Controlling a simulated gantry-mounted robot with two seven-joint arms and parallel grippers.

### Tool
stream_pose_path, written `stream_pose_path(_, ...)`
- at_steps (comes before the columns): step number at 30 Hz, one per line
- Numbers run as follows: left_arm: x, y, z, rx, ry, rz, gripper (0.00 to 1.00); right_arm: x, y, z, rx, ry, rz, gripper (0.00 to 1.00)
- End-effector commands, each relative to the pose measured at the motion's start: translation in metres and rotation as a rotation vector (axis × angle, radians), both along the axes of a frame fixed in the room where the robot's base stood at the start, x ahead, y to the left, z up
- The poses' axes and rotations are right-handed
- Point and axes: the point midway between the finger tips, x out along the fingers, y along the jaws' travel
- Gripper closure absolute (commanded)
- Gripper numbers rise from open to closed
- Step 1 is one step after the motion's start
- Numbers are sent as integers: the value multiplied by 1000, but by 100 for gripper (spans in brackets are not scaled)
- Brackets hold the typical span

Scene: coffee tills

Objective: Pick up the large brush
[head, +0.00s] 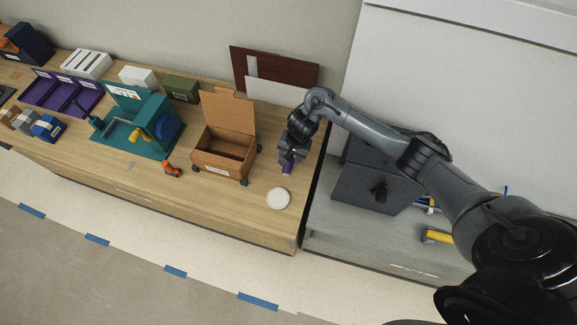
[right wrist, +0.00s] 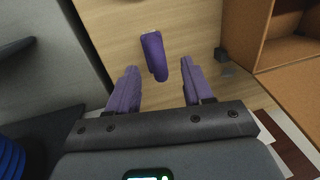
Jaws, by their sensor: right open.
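My right gripper (head: 289,162) is above the right end of the wooden counter, to the right of the open brown box. In the right wrist view its two purple fingers are apart. A purple, rounded, elongated object (right wrist: 154,57) shows beyond and between the fingertips, over the wooden surface. It appears clear of both fingers. It may be the brush, but no bristles show and I cannot tell for sure. In the head view, the purple there cannot be clearly separated from the fingers. My left gripper is not in view.
The open brown box (head: 222,163) stands left of the gripper, with a white disc (head: 278,198) in front. A teal caddy (head: 139,129) and a small orange item (head: 171,169) are farther left. A dark grey box (head: 371,184) and a yellow item (head: 437,236) are on the grey counter.

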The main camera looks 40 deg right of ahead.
Motion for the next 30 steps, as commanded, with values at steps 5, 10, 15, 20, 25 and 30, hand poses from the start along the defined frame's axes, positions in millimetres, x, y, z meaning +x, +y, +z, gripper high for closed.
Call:
stream_pose_path(5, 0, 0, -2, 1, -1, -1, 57, 2, 1, -10, 0, -1, 0, 49)
stream_pose_path(10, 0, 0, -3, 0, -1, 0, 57, 3, 0, -25, -1, 1, 0, 49)
stream_pose_path(15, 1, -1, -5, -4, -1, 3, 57, 6, 0, -47, -1, 1, 0, 49)
stream_pose_path(20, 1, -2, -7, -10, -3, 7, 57, 9, 1, -59, 0, -1, 1, 49)
stream_pose_path(25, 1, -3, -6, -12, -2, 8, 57, 9, 1, -61, -1, -3, 1, 49)
stream_pose_path(30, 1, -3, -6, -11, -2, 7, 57, 9, 1, -61, -1, -3, 1, 57)
